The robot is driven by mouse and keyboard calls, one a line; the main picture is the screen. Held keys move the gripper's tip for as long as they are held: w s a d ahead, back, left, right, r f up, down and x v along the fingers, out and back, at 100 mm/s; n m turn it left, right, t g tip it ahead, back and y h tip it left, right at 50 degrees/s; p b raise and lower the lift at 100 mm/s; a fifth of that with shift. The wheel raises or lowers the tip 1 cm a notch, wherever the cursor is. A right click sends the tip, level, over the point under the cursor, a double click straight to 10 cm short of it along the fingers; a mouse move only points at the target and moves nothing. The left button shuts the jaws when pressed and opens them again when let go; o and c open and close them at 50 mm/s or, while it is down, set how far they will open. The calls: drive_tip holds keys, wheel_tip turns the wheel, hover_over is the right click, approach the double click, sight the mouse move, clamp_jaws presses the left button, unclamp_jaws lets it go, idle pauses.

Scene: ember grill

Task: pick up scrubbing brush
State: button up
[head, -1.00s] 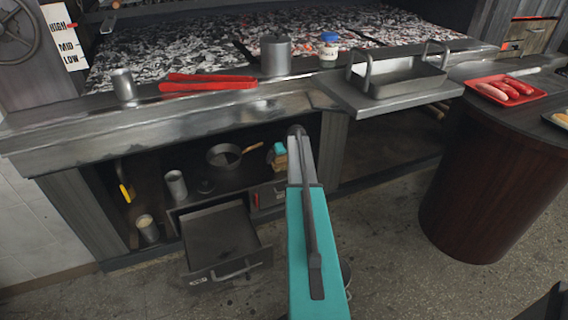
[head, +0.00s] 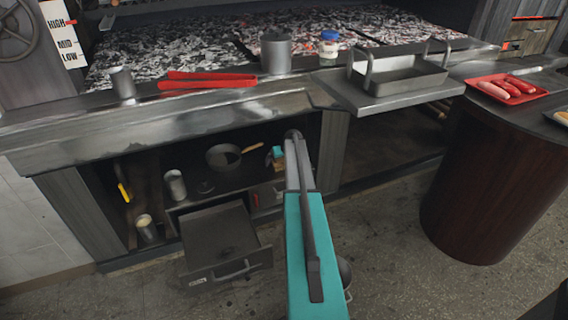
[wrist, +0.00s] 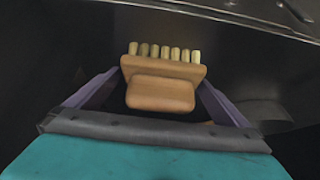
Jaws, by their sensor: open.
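The scrubbing brush (wrist: 163,90) has a wooden body and a row of pale bristles pointing away in the wrist view. My gripper (wrist: 161,82) is open, with one purple finger on each side of the brush. I cannot tell whether either finger touches it. In the head view the brush (head: 279,165) is a small brown patch on the shelf under the grill, mostly hidden by my arm. A teal part of my gripper shows just above it.
A pan (head: 223,157) and a metal cup (head: 175,185) stand on the shelf to the left. An open drawer (head: 220,245) sticks out below. The grill counter's edge (head: 190,120) overhangs the shelf. A dark round table (head: 490,190) stands at right.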

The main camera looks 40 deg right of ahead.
drive_tip(key=c, duration=1.2)
drive_tip(key=shift+o, duration=0.2)
drive_tip(key=shift+r, duration=0.15)
drive_tip(key=shift+r+p, duration=0.3)
drive_tip(key=shift+r, duration=0.35)
wheel_tip(320, 180, up, 2)
drive_tip(key=shift+r+p, duration=0.25)
drive_tip(key=shift+p, duration=0.15)
drive_tip(key=s+a+p, duration=0.2)
drive_tip(key=s+a, duration=0.7)
drive_tip(key=a, duration=0.3)
drive_tip(key=shift+s+a+r, duration=0.35)
drive_tip(key=shift+r, duration=0.1)
